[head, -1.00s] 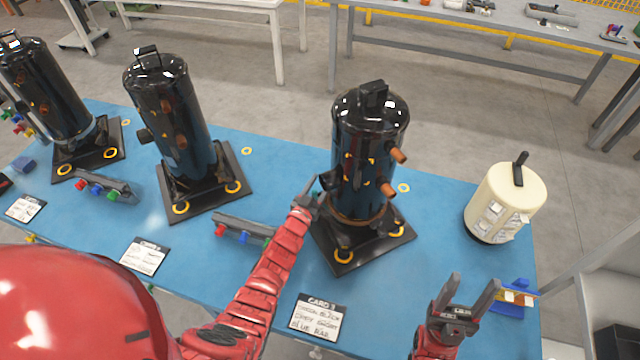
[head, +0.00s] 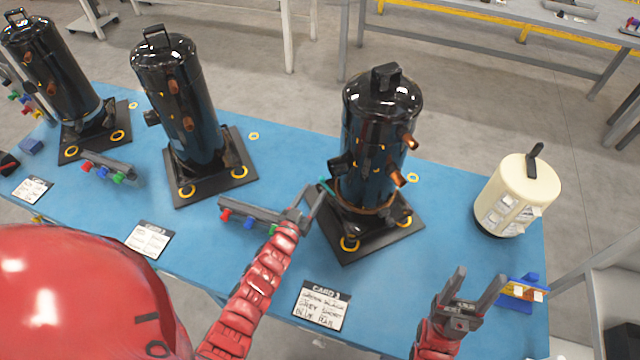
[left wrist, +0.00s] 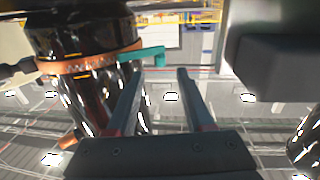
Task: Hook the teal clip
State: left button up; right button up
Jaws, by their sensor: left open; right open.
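The teal clip (left wrist: 141,54) sticks out from the side of a copper-coloured band (left wrist: 88,63) around the black compressor in the left wrist view. In the head view the clip (head: 326,186) is a small teal spot at the lower left of the third black compressor (head: 378,125); the band (head: 362,207) circles its base. My left gripper (head: 310,188) is open and empty, just left of that compressor by the clip. In the left wrist view the clip lies beyond the left finger, with no visible grip on it. My right gripper (head: 485,279) is open and empty at the front right.
A cream tank (head: 518,195) stands at the right, with a blue holder (head: 522,291) in front. A grey rack with coloured pieces (head: 235,213) lies left of my left gripper. A card (head: 321,305) lies at the front. More black compressors stand left. Blue table around the card is clear.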

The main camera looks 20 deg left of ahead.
pick_arm(q)
jog(key=s+a+b, duration=0.1)
jog(key=s, duration=0.6)
jog(key=shift+s+b, duration=0.3)
